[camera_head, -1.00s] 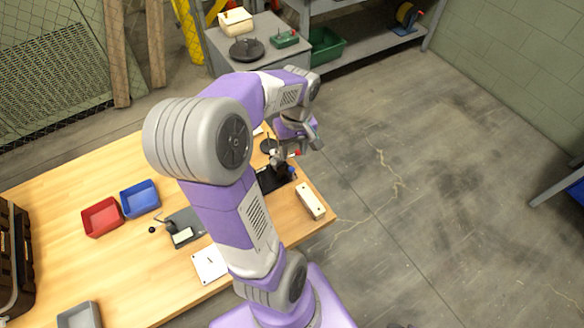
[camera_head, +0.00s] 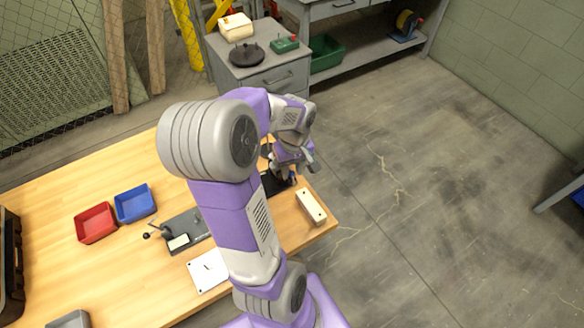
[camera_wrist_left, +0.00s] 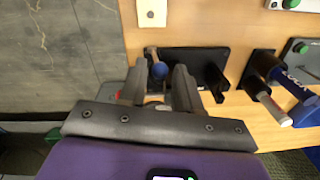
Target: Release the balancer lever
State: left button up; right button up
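My left gripper (camera_head: 292,172) hangs over a black fixture (camera_head: 271,184) near the table's right edge in the head view. The left wrist view shows the gripper (camera_wrist_left: 160,85) open, its two grey fingers apart. A blue ball knob (camera_wrist_left: 158,71) on a short light stem shows between the fingers, with a visible gap to each side. The black fixture (camera_wrist_left: 205,56) lies beyond it. I cannot tell how the stem joins the fixture, nor whether this is the balancer lever. My right gripper is not in view.
A cream block (camera_head: 311,207) lies close by at the table edge. A blue-and-white handle (camera_wrist_left: 272,107) stands right of the fixture in the wrist view. Red (camera_head: 95,223) and blue (camera_head: 134,203) bins and a grey fixture with a black-knobbed lever (camera_head: 147,236) are at left.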

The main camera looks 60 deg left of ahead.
pick_arm(q)
grip_shut()
jog(key=shift+w+r+g+p, duration=0.15)
jog(key=shift+w+g+p, duration=0.15)
jog(key=shift+p, duration=0.4)
jog(key=shift+w+g+p, duration=0.4)
jog(key=shift+g+p, duration=0.15)
jog(key=shift+g, duration=0.05)
jog(key=shift+o, duration=1.6)
grip_release()
jog(key=p+v, duration=0.2)
jog(key=v, duration=0.5)
jog(key=shift+r+p, duration=0.2)
jog(key=shift+p, duration=0.1)
jog(key=shift+w+f, duration=0.1)
